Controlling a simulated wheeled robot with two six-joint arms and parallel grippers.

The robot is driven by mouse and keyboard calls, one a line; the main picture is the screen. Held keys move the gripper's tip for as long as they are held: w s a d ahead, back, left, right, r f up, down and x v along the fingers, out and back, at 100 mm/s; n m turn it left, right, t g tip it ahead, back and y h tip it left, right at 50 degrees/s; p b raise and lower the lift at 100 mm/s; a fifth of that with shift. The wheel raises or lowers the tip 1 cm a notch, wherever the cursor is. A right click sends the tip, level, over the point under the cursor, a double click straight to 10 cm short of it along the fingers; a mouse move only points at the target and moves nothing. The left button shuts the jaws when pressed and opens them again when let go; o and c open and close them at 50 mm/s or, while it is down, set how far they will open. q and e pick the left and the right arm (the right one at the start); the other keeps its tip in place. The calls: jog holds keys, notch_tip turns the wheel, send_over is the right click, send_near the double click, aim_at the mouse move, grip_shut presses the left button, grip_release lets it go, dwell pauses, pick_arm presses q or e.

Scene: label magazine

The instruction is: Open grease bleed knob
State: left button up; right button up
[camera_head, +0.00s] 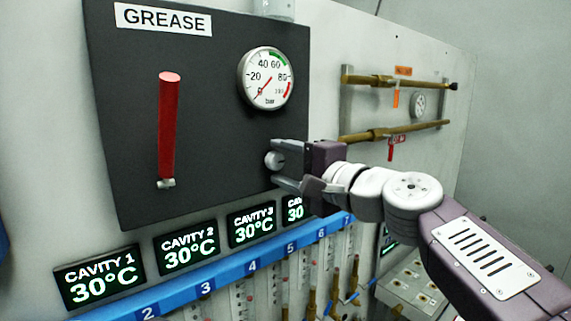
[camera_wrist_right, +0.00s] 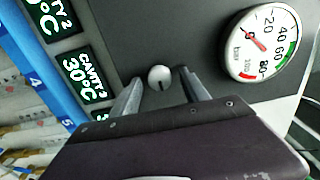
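The grease bleed knob (camera_head: 273,160) is a small round light-grey knob on the dark GREASE panel (camera_head: 215,120), below the pressure gauge (camera_head: 266,78). In the right wrist view the knob (camera_wrist_right: 160,77) shows a dark slot and sits between the fingertips. My right gripper (camera_head: 279,163) is at the knob with its fingers apart, one on each side. In the right wrist view a gap shows between the knob and the fingers of the gripper (camera_wrist_right: 157,84). The gauge needle points near 0. My left gripper is not in view.
A red lever (camera_head: 168,125) stands upright on the panel's left. Cavity displays (camera_head: 190,248) reading 30°C and a blue numbered rail (camera_head: 220,266) run below the panel. Brass pipes (camera_head: 395,131) with tags are on the wall at right, behind my right arm.

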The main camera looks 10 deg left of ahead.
jog(key=shift+a, duration=0.1)
jog(key=shift+s+d, duration=0.1)
jog(key=shift+d, duration=0.2)
jog(key=b+v, duration=0.3)
jog(key=v, duration=0.5)
jog(key=shift+s, duration=0.2)
jog(key=shift+d, duration=0.1)
